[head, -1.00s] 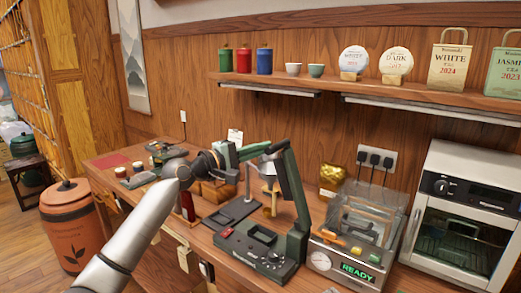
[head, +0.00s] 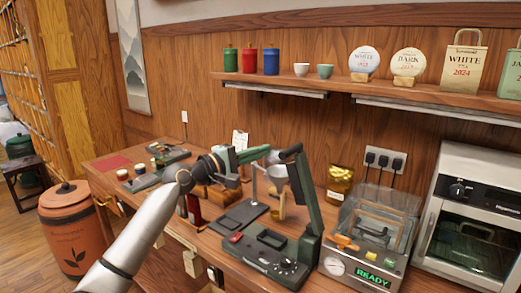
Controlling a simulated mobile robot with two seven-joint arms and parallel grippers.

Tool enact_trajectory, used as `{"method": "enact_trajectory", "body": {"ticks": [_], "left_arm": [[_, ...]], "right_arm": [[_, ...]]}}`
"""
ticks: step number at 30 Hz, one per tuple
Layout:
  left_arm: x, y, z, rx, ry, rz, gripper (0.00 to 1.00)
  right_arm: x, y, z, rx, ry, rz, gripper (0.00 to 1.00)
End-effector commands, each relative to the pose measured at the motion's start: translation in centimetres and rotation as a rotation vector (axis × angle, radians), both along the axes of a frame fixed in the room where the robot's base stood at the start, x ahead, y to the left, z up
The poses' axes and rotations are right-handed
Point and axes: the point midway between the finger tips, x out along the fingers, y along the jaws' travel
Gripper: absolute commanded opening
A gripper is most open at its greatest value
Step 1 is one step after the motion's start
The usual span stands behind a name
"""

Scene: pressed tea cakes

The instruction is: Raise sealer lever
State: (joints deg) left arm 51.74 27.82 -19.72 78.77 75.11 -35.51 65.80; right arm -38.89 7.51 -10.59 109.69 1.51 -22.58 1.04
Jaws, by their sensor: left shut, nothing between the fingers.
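The sealer (head: 265,260) is a dark, flat unit with a red button and knobs, standing on the counter. Its dark green lever (head: 306,195) is raised, rising steeply from the hinge at the right end of the base. My left gripper (head: 266,151) reaches in from the left, above and behind the sealer base. Its greenish fingers are shut and empty, close to the left of the lever's top end; I cannot tell whether they touch it. My right gripper is not in view.
A clear-lidded machine (head: 365,245) reading READY stands right of the sealer, with a white oven (head: 475,215) beyond. A gold bag (head: 340,183) is behind. A stand with a funnel (head: 278,180) is behind the sealer. A shelf (head: 300,82) hangs above.

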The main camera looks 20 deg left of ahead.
Motion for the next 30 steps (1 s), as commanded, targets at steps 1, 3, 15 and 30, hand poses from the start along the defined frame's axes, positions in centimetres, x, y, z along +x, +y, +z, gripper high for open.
{"method": "enact_trajectory", "body": {"ticks": [1,3,15,30], "left_arm": [[-1.1,0.9,-0.4,0.005,-0.001,0.003,0.0],[-2.3,1.7,-0.5,0.007,-0.002,0.004,0.0],[-7.6,5.3,-0.5,0.003,0.0,0.004,0.0],[-8.1,5.6,-0.4,0.003,-0.001,0.003,0.0]], "right_arm": [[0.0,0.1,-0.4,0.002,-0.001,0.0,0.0],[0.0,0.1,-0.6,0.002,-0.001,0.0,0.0],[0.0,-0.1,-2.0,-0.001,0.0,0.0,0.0],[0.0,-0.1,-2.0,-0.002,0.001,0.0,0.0]]}}
